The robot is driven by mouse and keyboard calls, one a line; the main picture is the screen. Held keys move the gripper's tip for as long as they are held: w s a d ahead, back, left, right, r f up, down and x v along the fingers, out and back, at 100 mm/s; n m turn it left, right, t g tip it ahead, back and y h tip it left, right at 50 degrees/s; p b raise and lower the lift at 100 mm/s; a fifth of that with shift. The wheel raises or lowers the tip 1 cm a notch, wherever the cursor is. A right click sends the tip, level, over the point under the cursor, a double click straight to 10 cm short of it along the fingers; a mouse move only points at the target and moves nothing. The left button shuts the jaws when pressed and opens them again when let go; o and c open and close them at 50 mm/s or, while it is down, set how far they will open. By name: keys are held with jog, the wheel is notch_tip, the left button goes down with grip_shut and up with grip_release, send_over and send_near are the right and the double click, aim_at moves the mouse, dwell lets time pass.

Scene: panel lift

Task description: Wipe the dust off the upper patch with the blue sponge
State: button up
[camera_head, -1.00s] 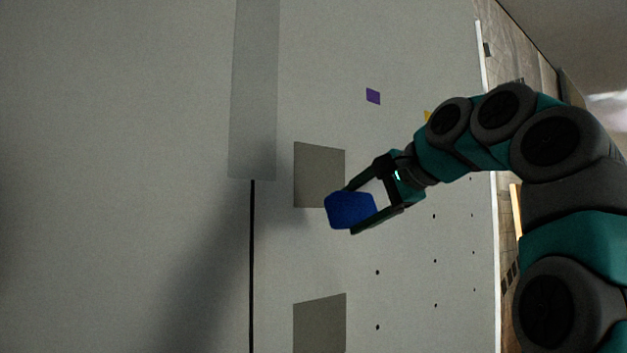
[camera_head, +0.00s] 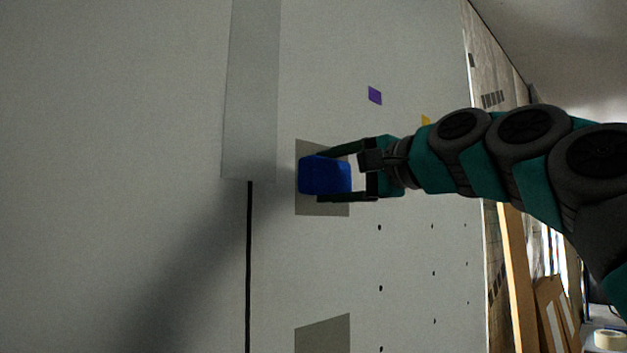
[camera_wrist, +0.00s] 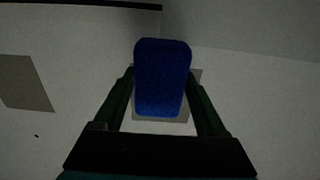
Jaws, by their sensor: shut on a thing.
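The blue sponge (camera_head: 325,175) is between the two fingers of my gripper (camera_head: 335,174), which is shut on it. In the head view the sponge overlaps the middle of the upper patch (camera_head: 322,208), a grey-brown square on the pale panel. In the wrist view the sponge (camera_wrist: 162,78) covers most of that patch (camera_wrist: 196,80), and strips of it show at the sides and below. I cannot tell whether the sponge touches the panel. A lower patch (camera_head: 323,335) of the same colour is partly cut off at the bottom of the head view.
A translucent grey strip (camera_head: 250,90) and a dark vertical line (camera_head: 249,270) lie left of the patches. A purple square (camera_head: 375,95) and a yellow mark (camera_head: 425,119) sit at upper right. Several small dark holes dot the panel. Boards (camera_head: 515,260) lean at the far right.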

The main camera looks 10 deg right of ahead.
jog(key=shift+b+x, duration=0.35)
jog(key=shift+x, duration=2.8)
jog(key=o, duration=0.6)
jog(key=shift+w, duration=0.15)
jog(key=c, duration=0.8)
